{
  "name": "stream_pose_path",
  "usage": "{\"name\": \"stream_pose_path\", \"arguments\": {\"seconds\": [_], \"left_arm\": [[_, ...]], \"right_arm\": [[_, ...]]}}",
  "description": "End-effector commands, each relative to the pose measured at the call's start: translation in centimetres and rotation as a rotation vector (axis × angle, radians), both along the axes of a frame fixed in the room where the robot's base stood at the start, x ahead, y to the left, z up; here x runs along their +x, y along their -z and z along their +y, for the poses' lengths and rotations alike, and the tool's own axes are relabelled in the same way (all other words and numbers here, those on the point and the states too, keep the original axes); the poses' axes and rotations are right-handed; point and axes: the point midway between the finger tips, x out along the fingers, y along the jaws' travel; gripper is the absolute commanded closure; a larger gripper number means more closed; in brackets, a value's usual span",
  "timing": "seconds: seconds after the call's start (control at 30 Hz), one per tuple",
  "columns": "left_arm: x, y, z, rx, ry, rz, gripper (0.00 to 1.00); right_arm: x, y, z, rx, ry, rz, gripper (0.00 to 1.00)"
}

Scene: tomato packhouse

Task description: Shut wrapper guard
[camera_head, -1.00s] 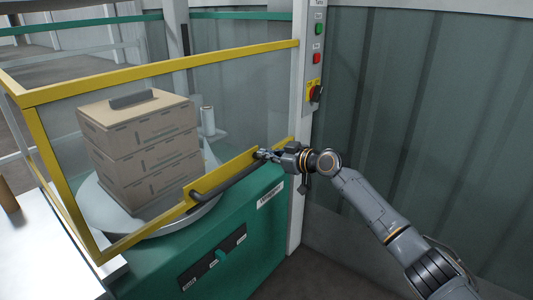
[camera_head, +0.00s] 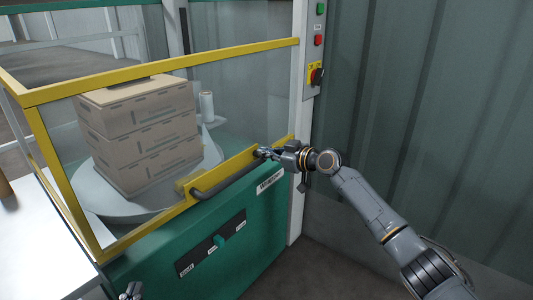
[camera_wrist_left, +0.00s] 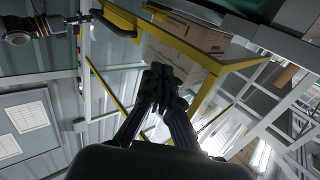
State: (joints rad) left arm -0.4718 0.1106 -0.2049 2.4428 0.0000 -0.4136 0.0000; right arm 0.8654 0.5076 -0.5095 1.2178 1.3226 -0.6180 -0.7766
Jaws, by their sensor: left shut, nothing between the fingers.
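The wrapper guard (camera_head: 160,73) is a clear panel in a yellow frame, standing in front of stacked cartons. Its lower bar lies near the top edge of the green machine base. A dark bar handle (camera_head: 228,184) runs along the lower bar. My right gripper (camera_head: 264,153) is at the handle's right end and appears shut on it; the fingers are small in view. My left gripper (camera_head: 131,291) is low at the bottom edge, apart from the guard. In the left wrist view its fingers (camera_wrist_left: 160,85) are together and empty, with yellow frame and cartons beyond.
The cartons (camera_head: 140,135) stand on a round turntable (camera_head: 100,198) behind the guard. The green base (camera_head: 250,225) fills the space below. A post with buttons and a red-yellow switch (camera_head: 316,75) stands at the right, beside a grey wall. A white table (camera_head: 40,245) is at the left.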

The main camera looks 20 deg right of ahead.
Motion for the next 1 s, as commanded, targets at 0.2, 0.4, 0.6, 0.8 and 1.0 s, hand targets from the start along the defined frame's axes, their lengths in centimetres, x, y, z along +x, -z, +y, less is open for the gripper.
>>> {"name": "stream_pose_path", "arguments": {"seconds": [0.2,0.4,0.6,0.8,1.0], "left_arm": [[0.0,-0.1,0.0,-0.001,0.000,-0.006,1.00],[0.0,0.0,0.0,-0.001,0.000,-0.004,1.00],[-0.2,1.4,0.3,0.019,-0.005,0.077,1.00],[-1.4,4.8,1.2,0.069,-0.019,0.276,1.00],[-3.8,8.5,2.3,0.122,-0.033,0.503,1.00]], "right_arm": [[-0.1,0.8,0.0,-0.006,-0.002,0.014,1.00],[-0.1,0.9,0.1,-0.007,-0.003,0.016,1.00],[-0.2,0.5,0.2,-0.008,-0.003,0.017,1.00],[-0.2,-0.7,0.6,-0.006,-0.003,0.013,1.00],[-0.1,-2.1,1.0,-0.002,0.000,0.006,1.00]]}}
